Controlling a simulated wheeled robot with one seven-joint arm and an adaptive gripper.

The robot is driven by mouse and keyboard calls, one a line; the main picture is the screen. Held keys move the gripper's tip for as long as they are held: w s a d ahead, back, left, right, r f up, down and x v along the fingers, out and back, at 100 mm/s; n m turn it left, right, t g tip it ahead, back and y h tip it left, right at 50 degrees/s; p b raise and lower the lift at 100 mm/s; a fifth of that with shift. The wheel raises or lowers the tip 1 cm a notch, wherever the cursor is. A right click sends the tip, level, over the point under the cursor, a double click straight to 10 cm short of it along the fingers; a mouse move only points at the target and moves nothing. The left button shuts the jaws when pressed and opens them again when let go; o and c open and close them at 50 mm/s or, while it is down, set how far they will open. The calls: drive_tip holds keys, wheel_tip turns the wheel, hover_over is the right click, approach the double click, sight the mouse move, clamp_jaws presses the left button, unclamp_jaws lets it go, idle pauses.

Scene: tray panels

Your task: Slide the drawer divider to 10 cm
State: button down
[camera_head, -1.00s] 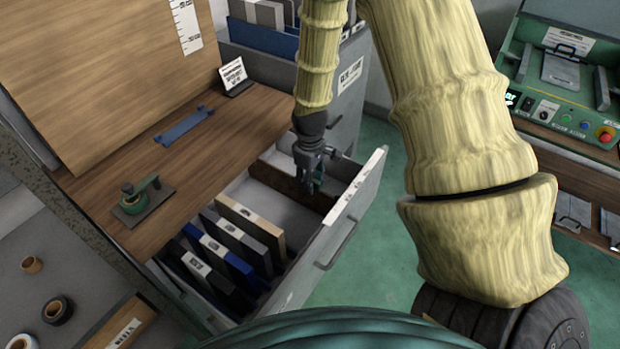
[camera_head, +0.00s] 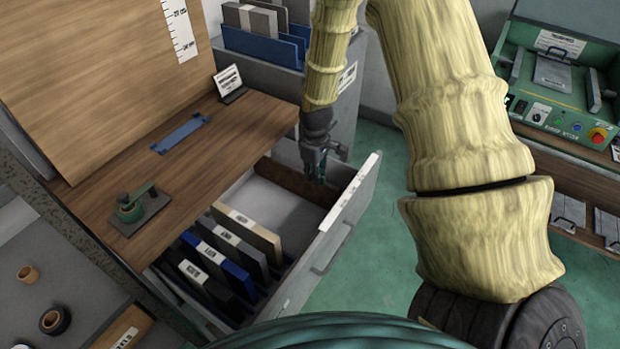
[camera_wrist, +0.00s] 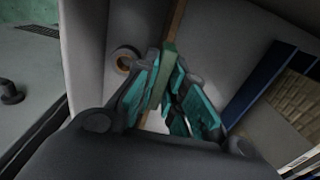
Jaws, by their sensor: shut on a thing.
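The drawer (camera_head: 357,192) stands open below the wooden worktop. The brown drawer divider (camera_head: 298,183) stands upright across it, toward its far end. My gripper (camera_head: 320,175) reaches down from above and is shut on the divider near the drawer-front side. In the wrist view my gripper's teal fingers (camera_wrist: 172,62) close on the divider's top edge, and the divider (camera_wrist: 178,18) runs upward from between them. The divider's lower part at the fingers is hidden. I cannot read any scale marks along the drawer.
Several upright panels (camera_head: 246,236) fill the near part of the drawer, with bare floor between them and the divider. A tape roll (camera_wrist: 125,58) lies beyond the divider. A grey cabinet (camera_head: 345,105) with panels on top stands behind the drawer.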

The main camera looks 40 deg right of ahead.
drive_tip(key=c, duration=1.5)
unclamp_jaws()
drive_tip(key=shift+r, duration=0.1)
drive_tip(key=shift+r, duration=5.95)
drive_tip(key=shift+s, duration=0.1)
